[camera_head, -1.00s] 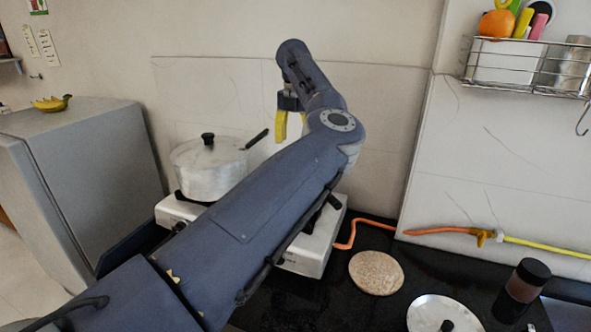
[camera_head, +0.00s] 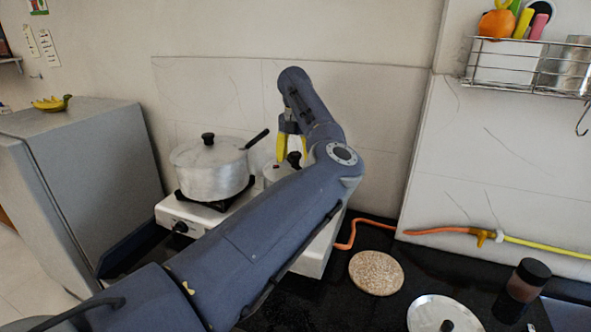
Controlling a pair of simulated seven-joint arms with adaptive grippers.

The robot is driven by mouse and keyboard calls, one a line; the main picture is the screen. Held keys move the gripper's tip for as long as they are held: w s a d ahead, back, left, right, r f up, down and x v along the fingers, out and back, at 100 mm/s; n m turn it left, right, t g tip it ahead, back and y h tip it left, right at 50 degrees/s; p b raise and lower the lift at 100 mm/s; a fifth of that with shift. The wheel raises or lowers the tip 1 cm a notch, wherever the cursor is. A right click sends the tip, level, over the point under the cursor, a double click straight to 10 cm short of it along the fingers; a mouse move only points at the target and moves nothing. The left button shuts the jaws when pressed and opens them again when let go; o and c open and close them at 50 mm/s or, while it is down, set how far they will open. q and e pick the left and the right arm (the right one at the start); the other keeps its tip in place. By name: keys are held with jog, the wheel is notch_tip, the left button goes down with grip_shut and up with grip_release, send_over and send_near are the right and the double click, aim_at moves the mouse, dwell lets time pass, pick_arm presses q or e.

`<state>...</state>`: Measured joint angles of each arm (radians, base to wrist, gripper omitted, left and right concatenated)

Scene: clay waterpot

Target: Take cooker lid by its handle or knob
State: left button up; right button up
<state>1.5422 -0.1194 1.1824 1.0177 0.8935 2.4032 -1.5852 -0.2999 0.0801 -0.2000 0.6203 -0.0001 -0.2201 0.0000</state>
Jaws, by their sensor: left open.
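A cooker (camera_head: 270,174) with a metal lid stands on the stove, mostly hidden behind my left arm. The lid has a dark knob (camera_head: 293,159). My left gripper (camera_head: 292,150) points down with its yellow fingers open, one to each side of the knob in the picture. I cannot tell whether a finger touches the knob. My right gripper is not in view.
A lidded aluminium pot (camera_head: 213,168) with a dark handle stands on the white stove (camera_head: 181,218), left of the cooker. A round board (camera_head: 376,272), another metal lid (camera_head: 441,314) and a dark jar (camera_head: 522,288) are on the black counter. A wire rack (camera_head: 525,65) hangs on the wall.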

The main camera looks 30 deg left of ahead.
pick_arm(q)
jog(key=shift+c, duration=0.3)
grip_shut()
jog(key=shift+r, duration=0.1)
